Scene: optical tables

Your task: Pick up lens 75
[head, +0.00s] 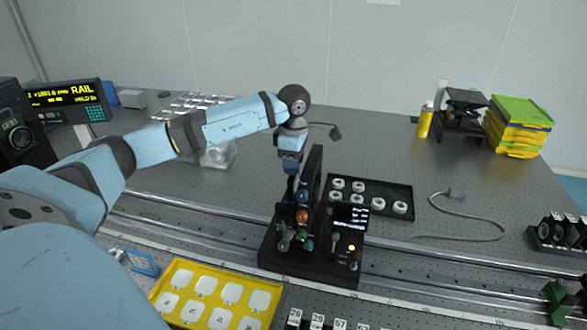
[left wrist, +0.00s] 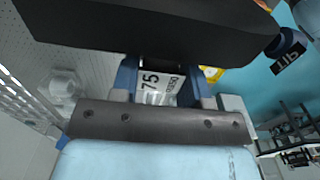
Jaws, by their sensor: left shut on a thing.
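My left gripper (head: 291,180) reaches down over the black stand (head: 310,270) in the middle of the head view. The lens itself is mostly hidden by the gripper and by a dark part across the top of that view. In the head view I cannot make out lens 75 clearly against the stand's dark upright and coloured knobs. My right gripper is not in view.
A yellow tray (head: 187,263) with white pads lies at the front, beside a row of numbered labels (head: 317,322). A black tray (head: 401,188) of white round pieces sits behind the stand. Metal rails (head: 440,262) cross the table. A cable (head: 470,236) lies at right.

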